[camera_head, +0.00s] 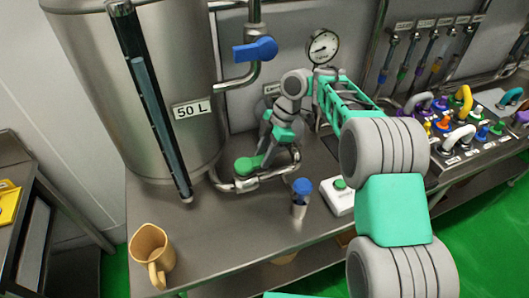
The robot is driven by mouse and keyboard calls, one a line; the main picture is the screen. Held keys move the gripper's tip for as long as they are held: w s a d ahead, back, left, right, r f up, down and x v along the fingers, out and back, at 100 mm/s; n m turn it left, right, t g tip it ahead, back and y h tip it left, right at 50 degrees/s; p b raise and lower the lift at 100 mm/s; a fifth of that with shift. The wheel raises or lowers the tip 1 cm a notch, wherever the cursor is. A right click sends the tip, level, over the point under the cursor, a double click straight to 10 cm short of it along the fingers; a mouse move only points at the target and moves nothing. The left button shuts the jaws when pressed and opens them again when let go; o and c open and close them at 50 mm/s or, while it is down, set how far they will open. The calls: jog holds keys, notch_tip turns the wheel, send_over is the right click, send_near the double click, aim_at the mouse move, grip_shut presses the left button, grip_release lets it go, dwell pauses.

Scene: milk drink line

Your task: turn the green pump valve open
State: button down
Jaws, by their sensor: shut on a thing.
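The green pump valve (249,164) sits low on the curved metal pipe beside the foot of the big tank, just above the steel bench. Its flat green handle points toward the left. My gripper (262,153) reaches down to the valve from the upper right and is shut on its handle. The fingertips are small in this view, and my wrist partly hides the valve body and the pipe behind it.
The tank (90,80) marked 50 L stands at left. A blue valve (256,49) and a gauge (322,47) are above. A blue-capped container (300,197), a green button box (340,197) and a yellow jug (151,251) stand on the bench (225,225). Front-middle bench space is clear.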

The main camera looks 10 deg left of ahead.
dwell(0.3)
jog(key=c, duration=1)
grip_release()
jog(key=shift+o, duration=0.2)
jog(key=p+v, duration=0.3)
jog(key=v, duration=0.4)
jog(key=shift+r, duration=0.35)
jog(key=shift+d, duration=0.1)
